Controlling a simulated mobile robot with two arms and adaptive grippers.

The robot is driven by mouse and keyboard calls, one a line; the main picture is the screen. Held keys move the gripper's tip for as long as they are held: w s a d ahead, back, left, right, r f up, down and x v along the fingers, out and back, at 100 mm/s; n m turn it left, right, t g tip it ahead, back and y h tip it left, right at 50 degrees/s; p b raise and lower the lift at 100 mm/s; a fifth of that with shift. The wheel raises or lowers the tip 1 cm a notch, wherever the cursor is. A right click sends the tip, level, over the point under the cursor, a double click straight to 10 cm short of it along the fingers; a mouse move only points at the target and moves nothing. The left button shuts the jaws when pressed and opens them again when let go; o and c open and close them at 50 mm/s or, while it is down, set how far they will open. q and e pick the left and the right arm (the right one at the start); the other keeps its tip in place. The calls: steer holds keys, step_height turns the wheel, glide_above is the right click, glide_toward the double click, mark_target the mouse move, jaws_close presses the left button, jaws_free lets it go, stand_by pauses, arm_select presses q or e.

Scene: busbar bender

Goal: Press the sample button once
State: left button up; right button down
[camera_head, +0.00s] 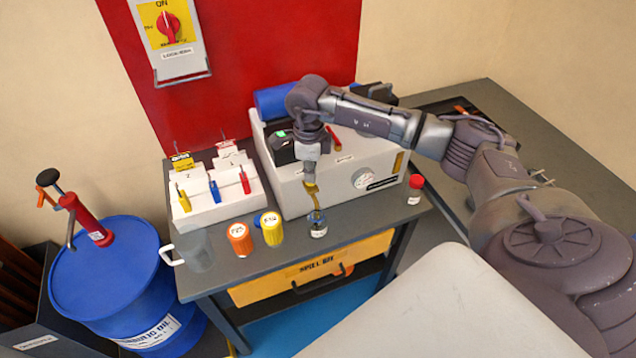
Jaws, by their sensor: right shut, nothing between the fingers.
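My right arm reaches in from the right, over a light grey machine box (340,182) on the bench. My right gripper (311,177) points down at the front of the box, with its fingers shut and empty. A brass-coloured spout (316,200) shows just below the fingertips. A small bottle with a white label (318,230) stands under the spout. I cannot make out a sample button; the gripper and wrist cover part of the box. Whether the fingertips touch the box is not clear. My left gripper is not in view.
An orange jar (240,240) and a yellow jar (272,229) stand left of the bottle, and a red-capped bottle (415,190) stands right. A white rack with coloured handles (212,203) is further left. A blue drum (105,270) stands beside the bench.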

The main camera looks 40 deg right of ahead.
steer(key=shift+f, duration=0.3)
steer(key=shift+s, duration=0.1)
steer(key=shift+r+p, duration=0.65)
steer(key=shift+r, duration=0.9)
steer(key=shift+r, duration=0.15)
step_height(320, 180, up, 6)
steer(key=p, duration=0.3)
